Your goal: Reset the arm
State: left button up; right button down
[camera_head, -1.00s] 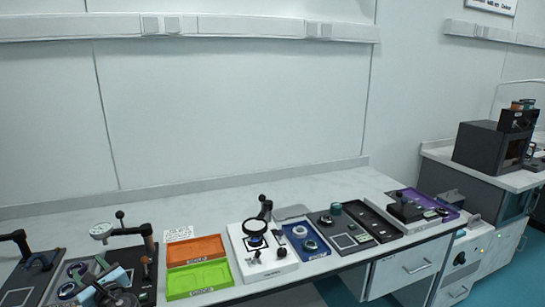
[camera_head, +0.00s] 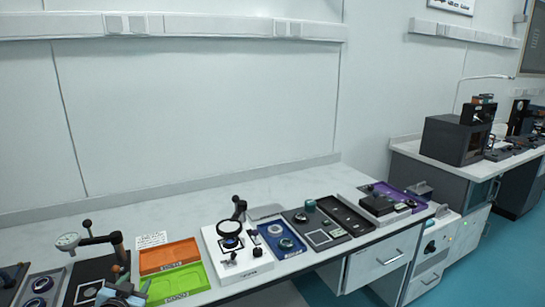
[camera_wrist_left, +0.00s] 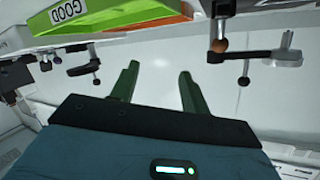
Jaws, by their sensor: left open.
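My left gripper (camera_head: 122,296) shows at the bottom left of the head view, partly cut off by the lower edge, in front of the bench with the dial gauge stand (camera_head: 88,240). In the left wrist view its two dark green fingers (camera_wrist_left: 158,84) stand apart with nothing between them. The green tray (camera_head: 180,283) and orange tray (camera_head: 170,256) lie just right of the gripper in the head view. The green tray with its GOOD label also shows at the top of the wrist view (camera_wrist_left: 120,14). My right gripper is not in view.
Right of the trays are a white base with a round black-rimmed fixture (camera_head: 238,262), a blue tray (camera_head: 282,240), a dark panel (camera_head: 318,232) and a purple tray (camera_head: 400,194). A dark box machine (camera_head: 452,140) stands on another bench. The bench's back strip is clear.

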pick_arm(q)
jog(key=s+d+f+g+h, duration=0.1)
jog(key=s+d+f+g, duration=0.1)
jog(key=s+d+f, duration=0.5)
jog(key=s+d+f+g+h, duration=0.1)
jog(key=s+d+f, duration=0.2)
jog(key=s+f, duration=0.9)
jog(key=s+d+g, duration=0.1)
jog(key=s+d, duration=0.3)
jog(key=s, duration=0.9)
jog(key=s+d+n+g+h, duration=0.1)
jog(key=s+d, duration=0.3)
jog(key=s, duration=0.8)
jog(key=shift+s+f+g+h, duration=0.3)
jog(key=shift+s+g, duration=0.1)
jog(key=shift+g, duration=0.3)
